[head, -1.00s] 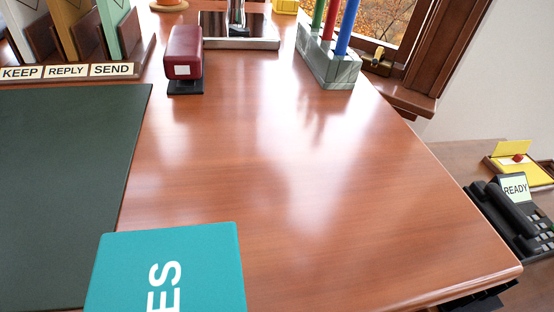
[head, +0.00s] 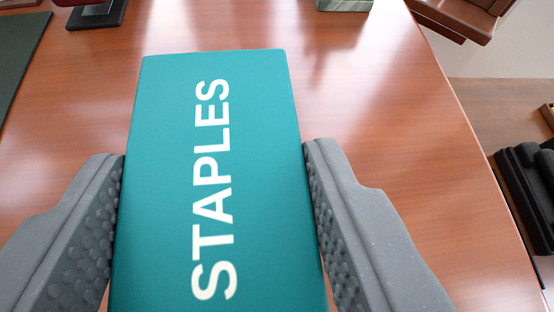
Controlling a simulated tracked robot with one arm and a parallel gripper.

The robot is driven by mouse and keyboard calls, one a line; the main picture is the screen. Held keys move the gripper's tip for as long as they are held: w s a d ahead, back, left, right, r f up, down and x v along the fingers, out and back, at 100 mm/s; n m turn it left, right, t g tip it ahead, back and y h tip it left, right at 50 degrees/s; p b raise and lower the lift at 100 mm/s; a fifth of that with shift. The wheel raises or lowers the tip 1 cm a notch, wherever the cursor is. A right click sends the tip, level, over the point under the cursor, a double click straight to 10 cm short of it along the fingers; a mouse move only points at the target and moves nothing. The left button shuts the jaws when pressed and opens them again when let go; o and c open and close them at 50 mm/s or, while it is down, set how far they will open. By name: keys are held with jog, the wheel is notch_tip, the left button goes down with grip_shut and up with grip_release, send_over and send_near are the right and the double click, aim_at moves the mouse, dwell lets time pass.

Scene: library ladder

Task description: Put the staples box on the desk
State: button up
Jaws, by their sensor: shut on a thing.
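The teal staples box (head: 265,190) with white lettering fills the middle of the head view. My gripper (head: 213,165) is shut on it, one grey textured finger against its left side and one against its right. The wooden desk (head: 400,130) lies below and around the box. I cannot tell whether the underside of the box touches the desk top, as its lower part is hidden.
A dark green desk pad (head: 18,50) is at the upper left. The base of the red stapler (head: 97,14) and a grey stone holder (head: 345,4) are at the far side. A black phone (head: 530,190) is right, beyond the desk edge. Desk around the box is clear.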

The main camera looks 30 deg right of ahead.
aim_at(227, 251)
jog(key=shift+f+b, duration=0.45)
jog(key=shift+f, duration=1.25)
jog(key=shift+f, duration=0.1)
jog(key=o, duration=1.1)
jog(key=p+v, duration=0.1)
jog(key=v, duration=1.1)
